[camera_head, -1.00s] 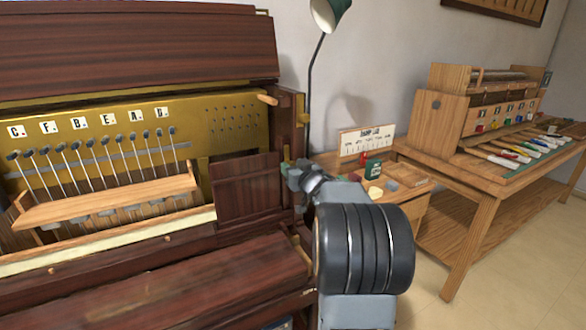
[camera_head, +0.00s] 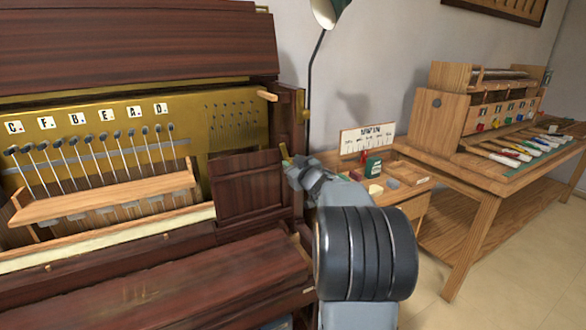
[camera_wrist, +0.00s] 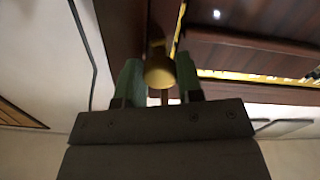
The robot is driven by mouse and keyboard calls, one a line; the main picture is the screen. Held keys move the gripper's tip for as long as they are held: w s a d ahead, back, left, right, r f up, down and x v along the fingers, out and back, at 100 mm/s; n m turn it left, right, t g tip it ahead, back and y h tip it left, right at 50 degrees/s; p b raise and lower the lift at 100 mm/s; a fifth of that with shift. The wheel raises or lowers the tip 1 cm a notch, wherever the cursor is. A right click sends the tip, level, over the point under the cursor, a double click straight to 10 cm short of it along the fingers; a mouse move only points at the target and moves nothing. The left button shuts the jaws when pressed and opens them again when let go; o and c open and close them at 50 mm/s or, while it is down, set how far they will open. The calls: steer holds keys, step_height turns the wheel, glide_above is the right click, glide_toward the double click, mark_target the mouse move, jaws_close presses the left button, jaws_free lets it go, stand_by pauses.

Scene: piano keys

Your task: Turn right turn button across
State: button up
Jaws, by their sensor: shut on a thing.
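The right turn button shows as a round brass knob (camera_wrist: 159,75) in the wrist view, in front of a dark wooden edge. My gripper (camera_wrist: 159,82) has green fingers on both sides of it and is shut on it. In the head view my gripper (camera_head: 286,161) is at the right post of the piano case, beside the small dark panel (camera_head: 249,187). A thin yellowish piece shows at its tip there. The button's exact angle is hard to tell, as the fingers and wrist hide much of it.
A wooden peg (camera_head: 267,96) sticks out above, and a brass fitting (camera_head: 305,117) sits on the post. A lamp stem (camera_head: 314,80) rises behind. Hammers and a wooden rail (camera_head: 105,196) fill the left.

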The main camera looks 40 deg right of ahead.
steer(key=shift+n+b, duration=3.65)
steer(key=shift+n, duration=3.75)
steer(key=o, duration=0.9)
steer(key=s, duration=0.4)
steer(key=s+a+p, duration=0.1)
steer(key=s, duration=0.4)
steer(key=s+a, duration=0.1)
steer(key=s, duration=0.3)
steer(key=shift+s+p, duration=0.3)
steer(key=shift+s, duration=0.05)
